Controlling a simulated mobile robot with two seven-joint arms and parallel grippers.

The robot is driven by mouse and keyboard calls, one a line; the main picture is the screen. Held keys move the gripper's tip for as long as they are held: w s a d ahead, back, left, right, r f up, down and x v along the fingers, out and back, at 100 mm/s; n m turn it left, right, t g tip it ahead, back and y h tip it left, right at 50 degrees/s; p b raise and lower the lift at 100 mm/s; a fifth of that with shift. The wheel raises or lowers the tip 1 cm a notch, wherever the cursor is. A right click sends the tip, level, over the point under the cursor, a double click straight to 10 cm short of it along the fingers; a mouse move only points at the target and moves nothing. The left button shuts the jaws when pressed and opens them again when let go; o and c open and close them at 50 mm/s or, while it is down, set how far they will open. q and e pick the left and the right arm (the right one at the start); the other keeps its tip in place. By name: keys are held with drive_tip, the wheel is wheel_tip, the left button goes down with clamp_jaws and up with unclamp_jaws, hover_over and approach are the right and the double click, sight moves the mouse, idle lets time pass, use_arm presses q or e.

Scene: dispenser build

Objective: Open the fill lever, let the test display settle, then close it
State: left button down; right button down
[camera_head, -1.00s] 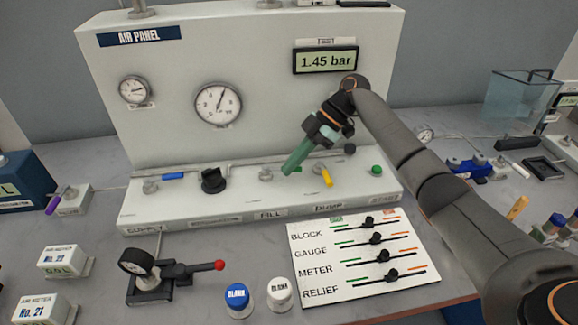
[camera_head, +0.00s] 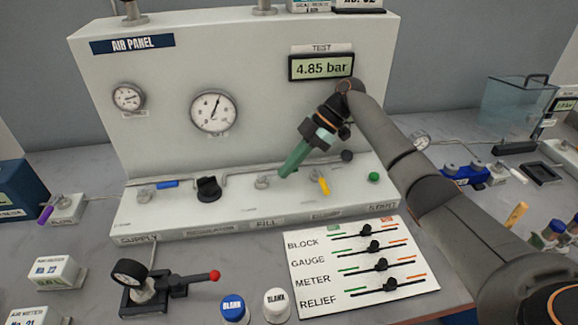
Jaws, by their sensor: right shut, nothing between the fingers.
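The fill valve (camera_head: 263,182) sits on the ledge of the air panel above the FILL label (camera_head: 267,223). Its lever handle cannot be made out; my right gripper's fingers cover the space just right of the valve. My right gripper (camera_head: 286,174) is shut and empty, its green fingers pointing down and left, with the tips close beside the valve. Whether they touch the lever I cannot tell. The test display (camera_head: 321,67) reads 4.85 bar. My left gripper is out of view.
A blue supply lever (camera_head: 167,185), a black regulator knob (camera_head: 208,188), a yellow dump lever (camera_head: 323,186) and a green button (camera_head: 374,177) share the ledge. A slider card (camera_head: 318,281), a hand pump (camera_head: 150,287) and blank caps (camera_head: 235,307) stand in front.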

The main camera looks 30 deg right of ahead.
drive_tip(key=shift+w+d+r, duration=0.2)
drive_tip(key=b+v, duration=0.1)
drive_tip(key=v, duration=0.6)
drive_tip(key=shift+s, duration=0.2)
idle(0.3)
